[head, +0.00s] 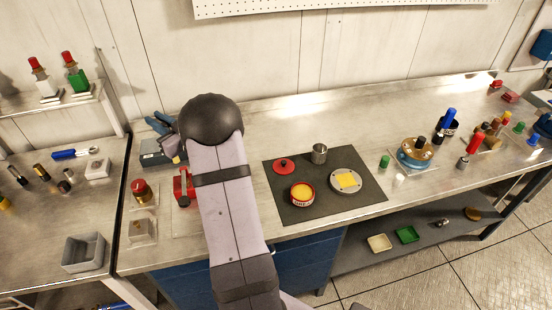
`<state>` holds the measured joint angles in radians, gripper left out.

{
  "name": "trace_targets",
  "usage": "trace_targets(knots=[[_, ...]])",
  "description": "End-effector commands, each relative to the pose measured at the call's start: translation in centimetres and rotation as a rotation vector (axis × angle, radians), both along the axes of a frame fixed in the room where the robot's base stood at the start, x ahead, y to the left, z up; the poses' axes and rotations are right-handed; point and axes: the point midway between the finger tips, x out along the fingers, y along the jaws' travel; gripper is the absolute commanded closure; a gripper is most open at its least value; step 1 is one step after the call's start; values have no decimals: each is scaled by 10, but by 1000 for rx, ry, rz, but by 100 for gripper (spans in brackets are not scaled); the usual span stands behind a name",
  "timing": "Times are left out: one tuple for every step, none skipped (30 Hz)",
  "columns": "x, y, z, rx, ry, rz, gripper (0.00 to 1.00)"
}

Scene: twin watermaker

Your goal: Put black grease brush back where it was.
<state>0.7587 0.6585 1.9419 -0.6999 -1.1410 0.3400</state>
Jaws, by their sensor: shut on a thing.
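My arm rises from the bottom of the head view to a round black joint, and my gripper is hidden from this view. I cannot make out the black grease brush anywhere. A red-rimmed grease pot (302,193) with yellow grease stands open on the dark mat (300,214). Its red lid (284,166) seems to lie behind it to the left. An empty-looking metal cup (319,153) stands upright at the mat's back. A round grey part (345,181) with a yellow patch lies on the mat's right side.
A red device (182,187) and a red-topped brass part (142,192) stand left of my arm. A blue pump-like part (415,156) and several small coloured items stand to the right. A grey bin (84,252) sits on the left bench. The bench behind the mat is clear.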

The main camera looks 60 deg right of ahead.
Motion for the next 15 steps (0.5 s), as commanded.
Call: trace_targets(knots=[[-6,-25,0,-2,-2,-69,100],[-10,-39,1,-1,-3,-110,100],[-16,-58,2,-2,-2,-164,100],[-21,-72,3,-2,-2,-204,100],[-26,-85,4,-1,-2,-245,100],[-34,-104,5,-3,-2,-298,100],[-40,-116,6,-2,-2,-337,100],[-47,-130,6,-2,-2,-377,100],[-57,-147,7,-2,-3,-429,100],[-65,-159,7,-2,-2,-469,100],[-73,-172,8,-2,-2,-507,100],[-84,-188,8,-2,-2,-558,100],[-93,-200,8,-1,-2,-597,100],[-103,-211,8,-2,-1,-635,100],[-116,-226,8,-2,0,-684,100]])
